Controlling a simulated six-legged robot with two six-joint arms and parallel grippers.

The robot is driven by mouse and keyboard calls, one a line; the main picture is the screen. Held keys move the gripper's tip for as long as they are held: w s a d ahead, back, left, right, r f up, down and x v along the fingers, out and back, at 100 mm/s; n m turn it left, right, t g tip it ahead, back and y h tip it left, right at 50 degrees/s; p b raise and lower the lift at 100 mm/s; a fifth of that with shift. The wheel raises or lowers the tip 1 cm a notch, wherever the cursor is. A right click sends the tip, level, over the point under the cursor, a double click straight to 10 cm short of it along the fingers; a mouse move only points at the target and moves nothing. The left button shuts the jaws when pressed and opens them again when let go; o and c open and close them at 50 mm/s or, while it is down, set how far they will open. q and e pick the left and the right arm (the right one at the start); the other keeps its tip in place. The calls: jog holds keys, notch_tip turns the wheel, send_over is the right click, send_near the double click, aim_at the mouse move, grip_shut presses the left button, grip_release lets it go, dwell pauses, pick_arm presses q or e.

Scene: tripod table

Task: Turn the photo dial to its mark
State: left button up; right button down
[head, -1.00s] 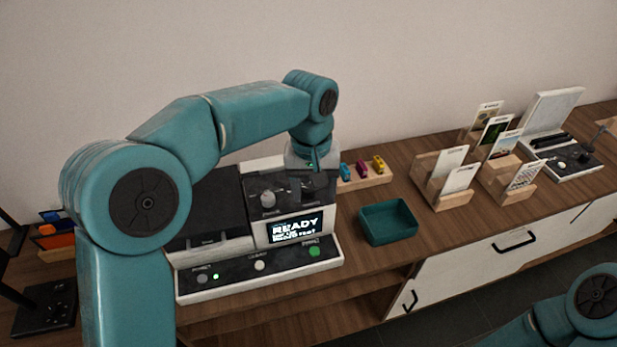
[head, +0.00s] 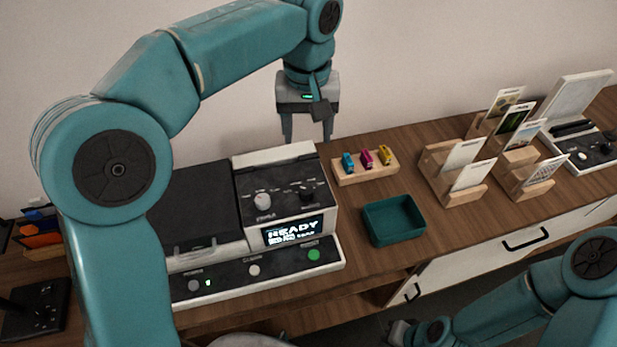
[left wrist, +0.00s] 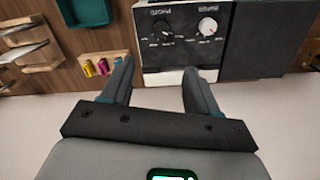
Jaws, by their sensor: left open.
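The photo dial (head: 307,188) is a small black knob on the right of the printer's dark top panel. It also shows in the left wrist view as a black dial (left wrist: 166,33) beside an upside-down label that seems to read PHOTO. Its mark is too small to make out. A paler dial (head: 263,199) sits left of it in the head view. My left gripper (head: 307,131) is open and empty, raised behind and above the printer (head: 272,157), apart from the dial. My right arm is low at the right; its grey end (head: 400,333) is cut off at the bottom edge.
Card holders (head: 437,158) stand farther right. Bare tabletop lies between them.

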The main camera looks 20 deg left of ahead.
aim_at(307, 188)
pick_arm(q)
notch_tip(307, 188, down, 16)
jog(key=shift+s+r, duration=0.15)
jog(key=shift+r, duration=0.05)
jog(key=shift+a+f, duration=0.1)
jog(key=shift+f, duration=0.05)
jog(key=shift+s, duration=0.2)
jog(key=shift+w, duration=0.15)
jog(key=c, duration=1)
